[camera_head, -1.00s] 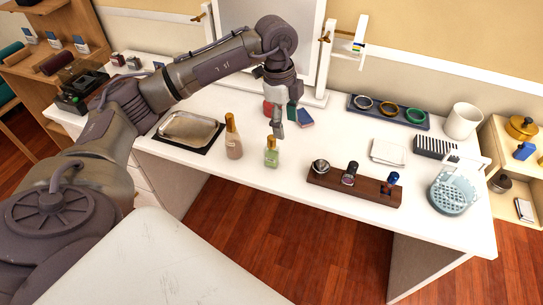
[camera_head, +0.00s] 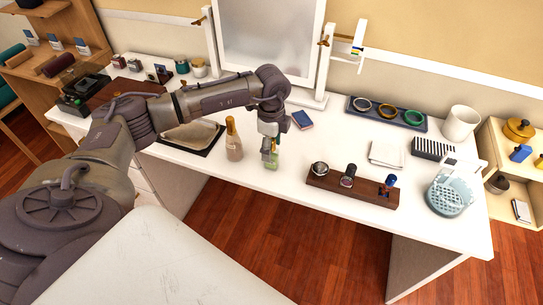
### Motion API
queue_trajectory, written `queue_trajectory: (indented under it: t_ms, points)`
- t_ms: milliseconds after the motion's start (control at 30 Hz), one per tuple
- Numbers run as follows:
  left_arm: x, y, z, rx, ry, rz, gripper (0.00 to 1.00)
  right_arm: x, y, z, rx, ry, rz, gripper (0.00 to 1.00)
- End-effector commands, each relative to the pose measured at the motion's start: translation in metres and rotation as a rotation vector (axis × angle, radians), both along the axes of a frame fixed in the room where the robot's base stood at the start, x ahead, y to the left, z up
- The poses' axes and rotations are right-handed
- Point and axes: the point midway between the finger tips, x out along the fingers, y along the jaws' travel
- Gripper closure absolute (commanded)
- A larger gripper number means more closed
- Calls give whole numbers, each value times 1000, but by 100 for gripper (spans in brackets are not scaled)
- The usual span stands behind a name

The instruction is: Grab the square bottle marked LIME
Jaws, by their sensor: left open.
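A small square bottle (camera_head: 271,163) with pale green contents and a yellow-gold cap stands upright near the front edge of the white table. Its marking is too small to read. My left gripper (camera_head: 270,154) is directly over it, pointing down and open, with its fingers at the bottle's upper part. The fingers hide part of the cap and neck, and I cannot tell whether they touch it. My right gripper is not in view.
A taller bottle with a gold cap (camera_head: 233,140) stands close on the left. A wooden watch stand (camera_head: 330,184) lies to the right, with a blue box (camera_head: 302,120) behind. The table front between bottle and stand is clear.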

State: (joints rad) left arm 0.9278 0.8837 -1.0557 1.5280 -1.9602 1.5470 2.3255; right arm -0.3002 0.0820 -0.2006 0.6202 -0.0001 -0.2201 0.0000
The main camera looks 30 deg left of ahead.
Motion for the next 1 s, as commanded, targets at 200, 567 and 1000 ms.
queue_trajectory:
  t_ms: [200, 567, 1000]
  points:
    - [0, 0, -20, 0, 0, -1, 38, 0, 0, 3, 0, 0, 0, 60]
    - [0, 0, -20, -1, -1, -1, 63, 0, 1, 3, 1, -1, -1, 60]
    - [0, 0, -20, -1, -2, 0, 100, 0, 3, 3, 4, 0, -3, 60]
